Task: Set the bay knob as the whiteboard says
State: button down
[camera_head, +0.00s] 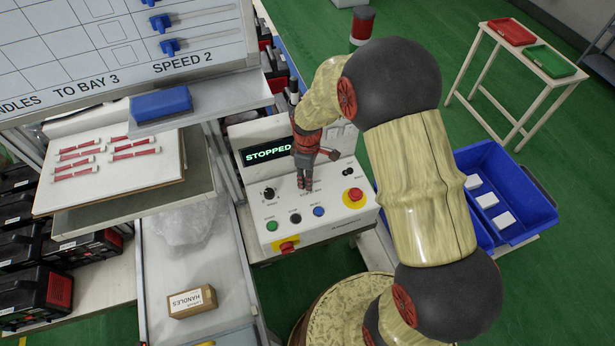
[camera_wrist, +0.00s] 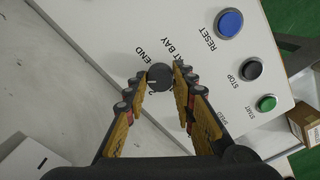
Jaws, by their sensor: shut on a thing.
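The whiteboard (camera_head: 105,60) at the upper left reads "…NDLES TO BAY 3" and "SPEED 2"; the start of the line is cut off. The bay knob (camera_wrist: 159,77) is small, round and dark, on the white control panel (camera_head: 330,215). The label beside it ends in "T BAY", with "END" to its left in the wrist view. My gripper (camera_head: 304,186) reaches down to the panel and is shut on this knob, one finger on each side. A short pale mark shows on the knob, but I cannot read its setting. In the head view my gripper hides the knob.
The display (camera_head: 266,152) reads "STOPPED". Close by are the speed knob (camera_head: 268,193), green start (camera_head: 271,226), black stop (camera_head: 295,218) and blue reset (camera_head: 318,211) buttons, and a red emergency button (camera_head: 355,195). A blue bin (camera_head: 520,195) stands right of the panel.

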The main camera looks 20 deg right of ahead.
jog(key=shift+n, duration=0.6)
jog(key=c, duration=1.5)
grip_release()
jog(key=shift+o, duration=0.2)
notch_tip(320, 180, up, 12)
